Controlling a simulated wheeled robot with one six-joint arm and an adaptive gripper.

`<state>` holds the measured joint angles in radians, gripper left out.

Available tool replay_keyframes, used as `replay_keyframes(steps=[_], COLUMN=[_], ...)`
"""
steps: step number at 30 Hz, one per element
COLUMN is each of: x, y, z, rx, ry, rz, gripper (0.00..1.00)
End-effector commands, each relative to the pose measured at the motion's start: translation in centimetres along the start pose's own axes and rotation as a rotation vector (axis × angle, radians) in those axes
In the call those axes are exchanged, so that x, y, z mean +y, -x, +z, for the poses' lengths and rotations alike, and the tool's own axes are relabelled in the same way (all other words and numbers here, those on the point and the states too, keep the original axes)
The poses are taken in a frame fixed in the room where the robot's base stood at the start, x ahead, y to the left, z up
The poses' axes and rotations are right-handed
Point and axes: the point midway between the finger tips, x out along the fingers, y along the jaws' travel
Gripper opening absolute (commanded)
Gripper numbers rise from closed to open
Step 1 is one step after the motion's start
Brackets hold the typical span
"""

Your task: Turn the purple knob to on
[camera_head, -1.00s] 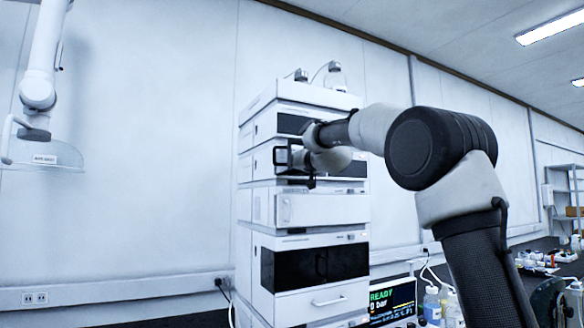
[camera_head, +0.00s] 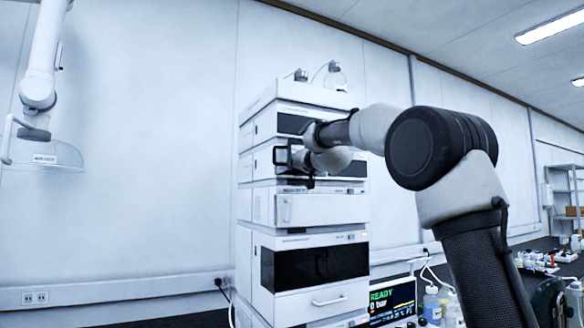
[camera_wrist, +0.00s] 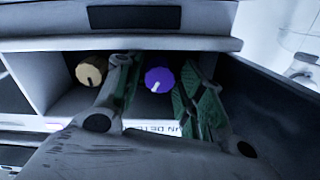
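The purple knob (camera_wrist: 161,76) is in a dark recess of the stack's front panel in the wrist view. Its white pointer mark points down and slightly left. My gripper (camera_wrist: 157,88) is open, with one green-padded finger on each side of the knob. Gaps show between the knob and both fingers in the picture; I cannot tell whether the tips reach its depth. In the head view my gripper (camera_head: 291,158) is at the front of the stack's upper part, and the knob is hidden there.
A tan knob (camera_wrist: 91,70) is in the same recess, left of my left finger. The chromatography stack (camera_head: 320,210) stands against the wall. A screen reading READY (camera_head: 392,302) and several bottles (camera_head: 432,305) stand at its lower right.

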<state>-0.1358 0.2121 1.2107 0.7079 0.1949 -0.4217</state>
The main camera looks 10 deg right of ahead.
Motion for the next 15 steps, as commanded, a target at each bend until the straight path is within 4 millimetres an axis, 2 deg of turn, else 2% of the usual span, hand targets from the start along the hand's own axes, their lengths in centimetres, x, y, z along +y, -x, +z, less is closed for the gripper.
replay_keyframes(steps=[5, 15], x=[0.1, 0.0], y=[1.9, 9.2], z=[-0.2, -0.1], rx=[0.002, 0.001], ry=[-0.001, -0.001], rz=[0.001, 0.001], gripper=[0.38, 0.38])
